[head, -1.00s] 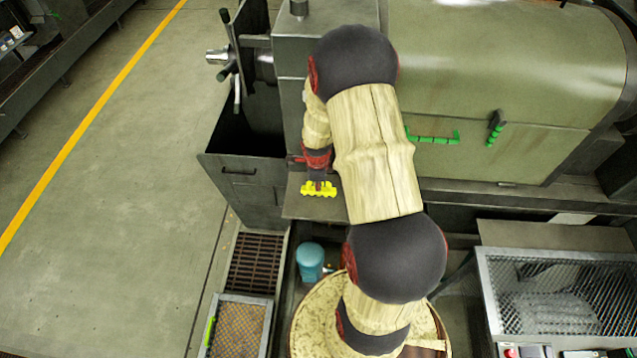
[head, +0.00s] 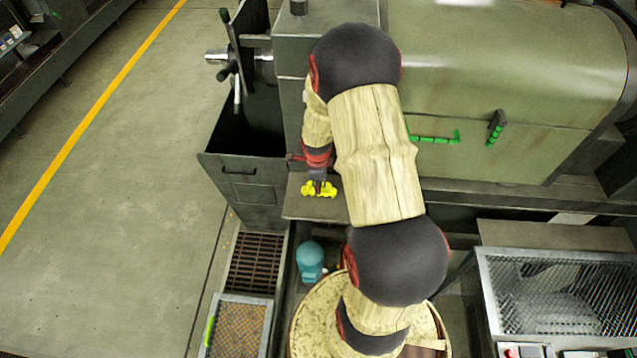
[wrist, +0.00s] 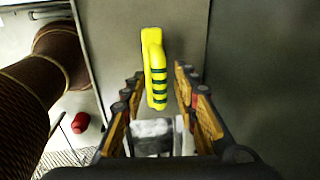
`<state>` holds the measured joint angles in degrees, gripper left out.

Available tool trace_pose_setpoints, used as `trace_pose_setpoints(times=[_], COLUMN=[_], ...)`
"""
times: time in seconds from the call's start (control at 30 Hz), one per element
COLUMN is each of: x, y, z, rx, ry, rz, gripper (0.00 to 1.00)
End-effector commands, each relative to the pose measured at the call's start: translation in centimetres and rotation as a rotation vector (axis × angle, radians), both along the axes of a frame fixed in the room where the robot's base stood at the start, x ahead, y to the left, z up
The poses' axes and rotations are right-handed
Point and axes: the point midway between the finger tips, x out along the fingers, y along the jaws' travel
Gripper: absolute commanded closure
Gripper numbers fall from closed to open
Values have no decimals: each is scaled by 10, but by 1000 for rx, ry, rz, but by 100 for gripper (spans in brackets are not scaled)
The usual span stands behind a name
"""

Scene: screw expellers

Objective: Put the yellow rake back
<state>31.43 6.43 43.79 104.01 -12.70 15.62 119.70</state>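The yellow rake (head: 330,188) shows as a small yellow piece at the left end of the machine's grey ledge (head: 295,206), partly covered by my gripper (head: 319,184). In the wrist view a yellow handle with dark stripes (wrist: 154,70) lies over a grey surface. My gripper (wrist: 158,82) is open there, with one finger on each side of the handle and a visible gap on both sides. The handle's near end reaches between the fingers. I cannot tell the full shape of the rake.
The green machine housing (head: 500,80) with green handles stands behind and right of the ledge. An open dark bin (head: 240,185) is to the left. Below are a teal motor (head: 310,258) and a mesh-covered box (head: 560,290). The floor at far left is clear.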

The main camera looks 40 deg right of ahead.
Motion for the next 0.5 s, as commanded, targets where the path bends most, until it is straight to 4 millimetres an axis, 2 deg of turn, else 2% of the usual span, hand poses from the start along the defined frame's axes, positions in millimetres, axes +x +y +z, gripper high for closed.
trace_pose_setpoints(times=[0.3, 0.5], x=[-6, -11], y=[8, 14], z=[65, 96], rx=[-4, -2], ry=[-6, -4], rz=[0, -1], gripper=[70, 70])
